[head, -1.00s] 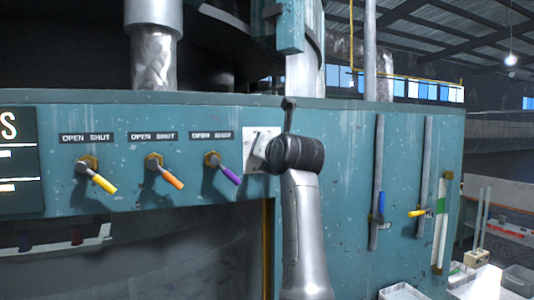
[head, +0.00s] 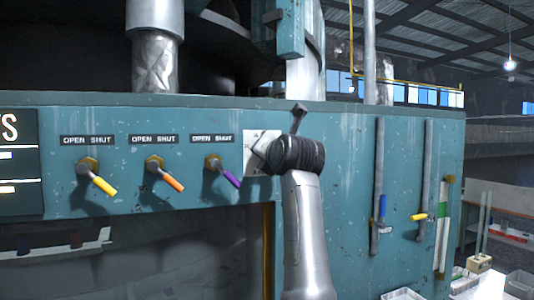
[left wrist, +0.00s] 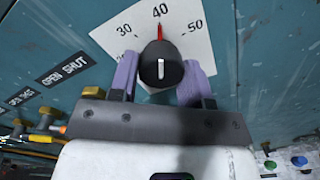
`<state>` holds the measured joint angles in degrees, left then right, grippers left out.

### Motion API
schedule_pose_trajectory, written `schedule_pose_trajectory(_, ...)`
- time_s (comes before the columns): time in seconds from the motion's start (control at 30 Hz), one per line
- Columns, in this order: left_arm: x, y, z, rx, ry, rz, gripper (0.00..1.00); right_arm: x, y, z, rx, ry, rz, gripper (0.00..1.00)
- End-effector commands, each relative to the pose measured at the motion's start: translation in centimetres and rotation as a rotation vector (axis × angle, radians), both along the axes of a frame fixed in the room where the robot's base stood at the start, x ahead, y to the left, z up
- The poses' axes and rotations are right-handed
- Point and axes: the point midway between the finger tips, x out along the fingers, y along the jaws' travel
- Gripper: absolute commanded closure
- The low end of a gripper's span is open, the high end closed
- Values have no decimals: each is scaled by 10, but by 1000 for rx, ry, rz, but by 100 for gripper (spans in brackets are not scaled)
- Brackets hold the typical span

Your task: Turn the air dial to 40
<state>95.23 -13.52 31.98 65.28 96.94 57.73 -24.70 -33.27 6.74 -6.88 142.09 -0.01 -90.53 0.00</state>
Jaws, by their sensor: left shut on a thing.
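The air dial shows in the left wrist view as a black round knob (left wrist: 161,66) with a short white line on its face. A red pointer (left wrist: 159,32) rises from the knob to the number 40 on the white scale plate (left wrist: 186,42), between 30 and 50. My left gripper (left wrist: 160,74) has a purple finger on each side of the knob and is shut on it. In the head view the plate (head: 252,142) shows beside my left wrist, which hides the knob and fingers. My right gripper is in neither view.
Yellow (head: 104,186), orange (head: 173,183) and purple (head: 231,179) handled valves stand out from the teal panel left of the dial, the purple one close to my wrist. Blue (head: 382,206) and yellow (head: 418,217) handles sit on the right. White trays (head: 403,294) lie at lower right.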

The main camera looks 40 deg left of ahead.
Motion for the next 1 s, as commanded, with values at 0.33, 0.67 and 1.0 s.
schedule_pose_trajectory(0.33,0,-1,1,0,-1,-1,31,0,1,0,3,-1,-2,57)
schedule_pose_trajectory(0.67,-2,-5,-1,0,-2,-1,31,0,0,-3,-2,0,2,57)
schedule_pose_trajectory(1.0,-34,-55,-2,0,-4,-3,31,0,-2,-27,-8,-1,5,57)
